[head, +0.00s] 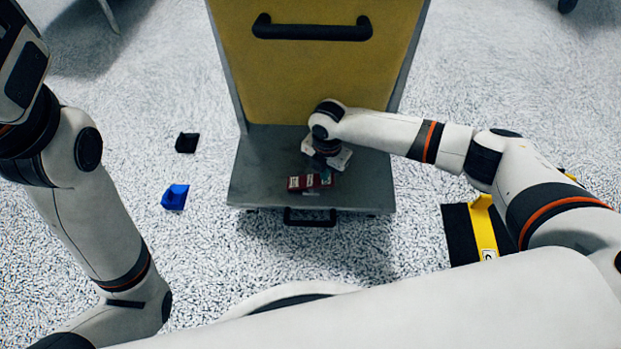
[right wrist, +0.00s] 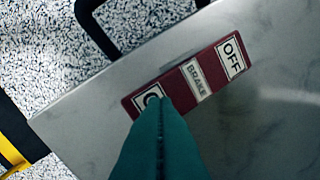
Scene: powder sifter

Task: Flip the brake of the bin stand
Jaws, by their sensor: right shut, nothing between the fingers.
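The bin stand has a grey metal base plate (head: 260,165) on the floor and a yellow bin (head: 310,85) with a black handle above it. The brake (head: 300,183) is a small red rocker on the plate near its front edge. In the right wrist view the brake (right wrist: 200,80) shows the labels "BRAKE" and "OFF"; the label at its other end is partly hidden by the fingertips. My right gripper (right wrist: 155,105) is shut and empty, its teal fingertips at or just over that end; I cannot tell whether they touch. My left gripper is not in view.
A black pedal bar (head: 310,218) sticks out from the plate's front. A black block (head: 187,142) and a blue block (head: 175,197) lie on the speckled floor to the left. A yellow and black item (head: 484,228) lies to the right.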

